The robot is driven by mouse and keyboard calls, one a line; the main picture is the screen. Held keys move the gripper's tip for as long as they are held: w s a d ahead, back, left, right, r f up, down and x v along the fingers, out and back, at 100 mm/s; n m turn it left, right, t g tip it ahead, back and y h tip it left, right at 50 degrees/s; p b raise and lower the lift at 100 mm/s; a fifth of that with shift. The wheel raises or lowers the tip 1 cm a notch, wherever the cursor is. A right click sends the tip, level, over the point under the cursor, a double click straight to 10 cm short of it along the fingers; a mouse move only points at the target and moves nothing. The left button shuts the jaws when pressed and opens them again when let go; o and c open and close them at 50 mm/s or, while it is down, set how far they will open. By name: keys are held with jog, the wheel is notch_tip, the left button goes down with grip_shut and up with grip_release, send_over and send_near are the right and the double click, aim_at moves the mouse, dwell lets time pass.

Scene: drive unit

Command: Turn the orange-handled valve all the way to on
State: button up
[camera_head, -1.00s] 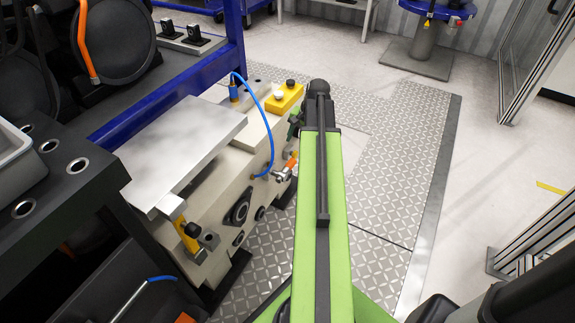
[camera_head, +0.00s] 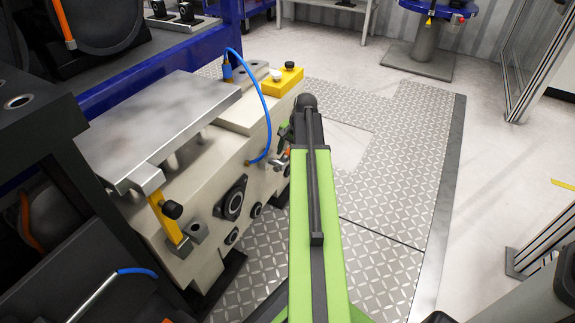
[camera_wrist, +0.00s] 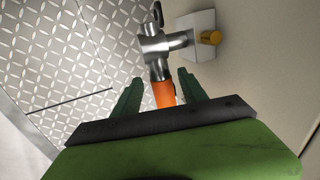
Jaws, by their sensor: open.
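The valve is a silver metal fitting (camera_wrist: 155,42) on the side of the beige machine, with an orange handle (camera_wrist: 164,94). In the wrist view the handle points from the fitting toward my gripper (camera_wrist: 160,88). My gripper is open, with one green finger on each side of the handle; I cannot tell whether either touches it. In the head view the valve (camera_head: 281,163) shows low on the machine's side, partly hidden by my arm. My gripper (camera_head: 286,138) is beside it there, mostly hidden behind the arm's end.
The patterned floor plates (camera_head: 390,200) to the right are clear.

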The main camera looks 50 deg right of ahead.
jog(key=shift+w+f, duration=0.1)
jog(key=shift+f, duration=0.15)
jog(key=shift+c, duration=0.4)
grip_shut()
dwell(0.8)
